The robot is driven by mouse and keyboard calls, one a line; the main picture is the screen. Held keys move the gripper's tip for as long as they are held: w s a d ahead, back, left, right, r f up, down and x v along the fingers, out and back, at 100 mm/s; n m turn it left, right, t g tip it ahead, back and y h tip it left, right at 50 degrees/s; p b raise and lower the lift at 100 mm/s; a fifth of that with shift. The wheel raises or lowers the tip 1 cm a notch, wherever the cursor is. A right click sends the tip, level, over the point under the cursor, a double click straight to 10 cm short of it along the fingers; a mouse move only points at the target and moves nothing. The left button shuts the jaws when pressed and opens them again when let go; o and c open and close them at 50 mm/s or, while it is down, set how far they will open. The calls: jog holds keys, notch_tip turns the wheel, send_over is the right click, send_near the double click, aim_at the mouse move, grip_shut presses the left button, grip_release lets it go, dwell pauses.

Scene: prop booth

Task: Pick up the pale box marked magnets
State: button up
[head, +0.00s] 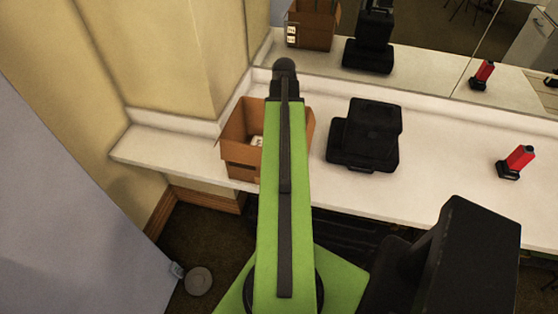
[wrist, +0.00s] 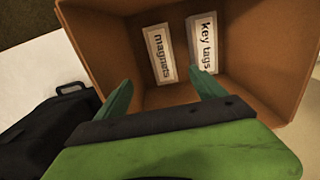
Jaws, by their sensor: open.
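The pale box marked magnets (wrist: 160,53) lies inside a brown open-topped cardboard box (wrist: 96,40) in the wrist view. A second pale box marked key tags (wrist: 203,43) lies just to its right. My gripper (wrist: 163,95) is open and empty, its two green fingers spread over the opening of the cardboard box, near the magnets box and apart from it in the picture. In the head view, the cardboard box (head: 240,172) stands on the white counter, partly hidden by my green arm. A small pale patch shows inside it there, too small to read.
A black device (head: 365,135) stands on the white counter (head: 440,165) right of the cardboard box. A red and black object (head: 517,162) stands farther right. A mirror (head: 415,50) runs along the back, and a wall meets the counter at left.

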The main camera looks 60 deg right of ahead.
notch_tip(320, 180, down, 12)
jog(key=b, duration=1)
jog(key=shift+r+b, duration=0.15)
jog(key=shift+b, duration=0.25)
jog(key=f+b, duration=0.5)
jog(key=shift+w+a+f, duration=0.1)
jog(key=shift+w+f, duration=0.1)
jog(key=shift+w, duration=0.05)
jog(key=shift+r, duration=0.2)
jog(key=shift+c, duration=0.4)
grip_shut()
